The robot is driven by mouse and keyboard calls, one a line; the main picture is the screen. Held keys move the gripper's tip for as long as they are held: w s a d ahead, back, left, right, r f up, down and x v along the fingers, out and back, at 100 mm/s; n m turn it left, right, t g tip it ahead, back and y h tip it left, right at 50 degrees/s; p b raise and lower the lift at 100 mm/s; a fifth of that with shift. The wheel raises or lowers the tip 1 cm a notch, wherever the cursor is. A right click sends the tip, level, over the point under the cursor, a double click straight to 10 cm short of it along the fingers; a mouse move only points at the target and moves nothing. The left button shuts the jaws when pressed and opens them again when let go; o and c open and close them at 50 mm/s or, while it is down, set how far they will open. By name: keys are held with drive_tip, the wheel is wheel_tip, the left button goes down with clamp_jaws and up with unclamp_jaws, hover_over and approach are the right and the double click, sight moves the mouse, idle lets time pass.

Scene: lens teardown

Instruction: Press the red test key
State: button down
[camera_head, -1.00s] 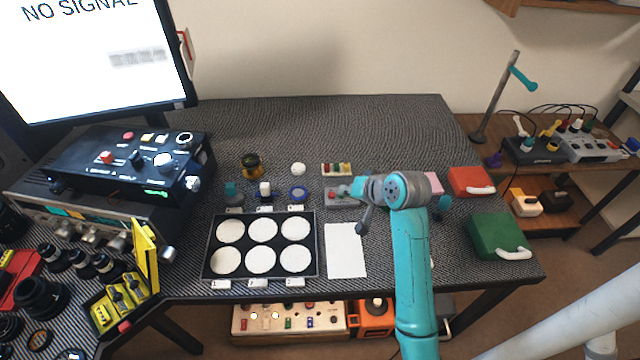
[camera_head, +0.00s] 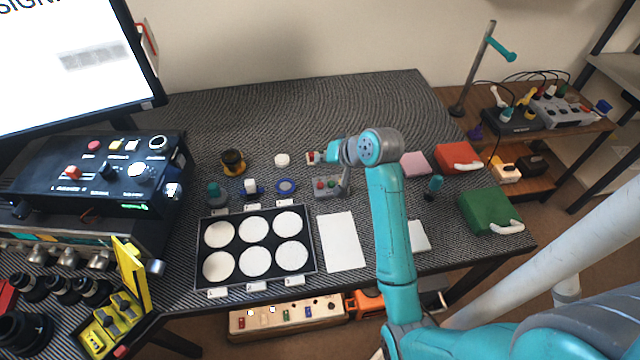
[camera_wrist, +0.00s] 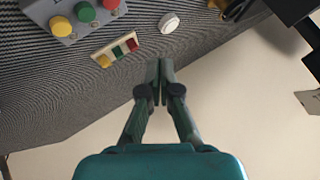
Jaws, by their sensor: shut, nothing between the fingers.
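A small pale strip (camera_wrist: 116,49) with yellow, green and red keys lies on the dark ridged mat in the wrist view. Its red key (camera_wrist: 132,44) is at the end nearest my gripper (camera_wrist: 160,68). The fingers are shut and empty, and their tips appear just beside and below the red key in that picture, apart from it; their height above the mat is hard to judge. In the head view, the red key (camera_head: 311,156) shows at the strip's left end, beside my gripper (camera_head: 323,155), which hides the rest of the strip.
A grey box (camera_wrist: 65,36) with yellow, green and red round buttons stands near the strip. A white round piece (camera_wrist: 169,22) lies nearby. In the head view, a black tray (camera_head: 205,282) with white discs and a white sheet (camera_head: 341,241) lie in front.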

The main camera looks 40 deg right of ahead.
sight(322, 186)
drive_tip(key=shift+f, duration=3.7)
drive_tip(key=shift+f, duration=0.1)
drive_tip(key=shift+f, duration=0.35)
drive_tip(key=shift+f, duration=0.4)
drive_tip(key=shift+r, duration=0.85)
drive_tip(key=shift+r, duration=2.5)
